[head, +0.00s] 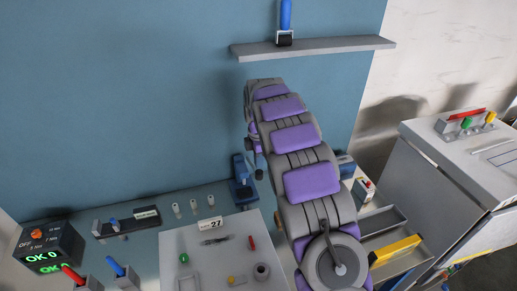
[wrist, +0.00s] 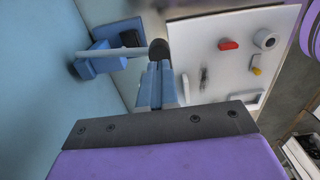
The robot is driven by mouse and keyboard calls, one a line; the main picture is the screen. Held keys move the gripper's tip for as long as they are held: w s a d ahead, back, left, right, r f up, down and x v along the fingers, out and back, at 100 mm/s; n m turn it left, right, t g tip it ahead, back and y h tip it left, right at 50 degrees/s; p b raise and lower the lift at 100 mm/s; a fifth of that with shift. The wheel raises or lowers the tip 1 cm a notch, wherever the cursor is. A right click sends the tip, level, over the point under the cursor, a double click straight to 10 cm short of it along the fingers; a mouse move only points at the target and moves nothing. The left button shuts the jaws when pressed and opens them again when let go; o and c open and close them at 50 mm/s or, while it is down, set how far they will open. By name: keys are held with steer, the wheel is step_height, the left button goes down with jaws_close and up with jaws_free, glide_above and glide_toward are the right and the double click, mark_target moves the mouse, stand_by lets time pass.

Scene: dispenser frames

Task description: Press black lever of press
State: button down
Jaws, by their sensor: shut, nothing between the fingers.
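The blue press (head: 243,190) stands on the bench against the blue wall in the head view. In the wrist view its blue body (wrist: 98,62) is at the upper left, and a pale rod runs right from it to the black lever knob (wrist: 158,50). My gripper (wrist: 155,68) is shut and empty, its narrow blue-grey fingertips just below the knob in the wrist picture. I cannot tell whether they touch it. In the head view my gripper (head: 259,173) is beside the press, and the knob cannot be made out there.
A white board (head: 215,258) with small parts lies in front of the press, marked by a card reading 27. An "OK 0" display box (head: 48,247) is at the left. A shelf (head: 313,47) hangs above. Grey bins (head: 383,220) and a cabinet (head: 440,170) are at the right.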

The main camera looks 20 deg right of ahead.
mark_target(260, 174)
steer(key=shift+f, duration=1.45)
steer(key=shift+f, duration=0.15)
steer(key=shift+s+f+t+b, duration=0.5)
steer(key=shift+s+f+b, duration=0.05)
steer(key=shift+f+b, duration=0.25)
step_height(260, 174, down, 12)
steer(key=s+t+b, duration=0.2)
steer(key=t+b, duration=0.5)
steer(key=b, duration=0.1)
steer(key=shift+s, duration=0.3)
